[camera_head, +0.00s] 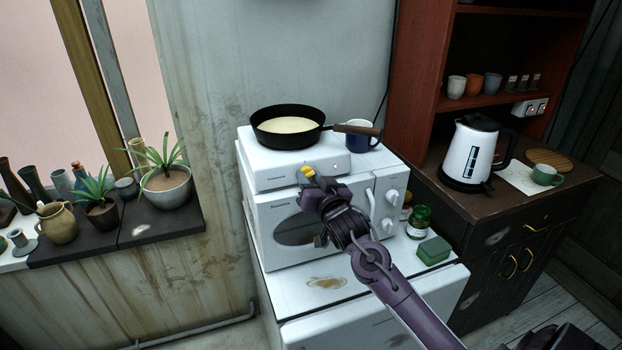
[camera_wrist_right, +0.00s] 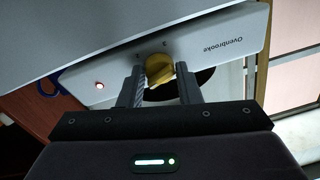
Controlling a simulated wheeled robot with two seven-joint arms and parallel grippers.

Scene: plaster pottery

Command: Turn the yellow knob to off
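The yellow knob (camera_head: 307,171) is on the front of a white hot plate (camera_head: 265,178), which sits on top of a white microwave. It also shows in the right wrist view (camera_wrist_right: 158,68), with small marks on the panel beside it. A small red light (camera_wrist_right: 99,85) glows on the same panel. My right gripper (camera_head: 316,183) is at the knob; in the wrist view its two fingers (camera_wrist_right: 160,82) stand apart, one on each side of the knob, with what looks like a narrow gap. Contact is not visible. My left gripper is not in view.
A black pan (camera_head: 289,139) with pale contents stands on the hot plate, its handle pointing right beside a blue mug (camera_head: 361,135). The microwave (camera_head: 375,212) is below. Jars and a green box (camera_head: 434,250) stand to the right. Potted plants (camera_head: 165,186) are at left.

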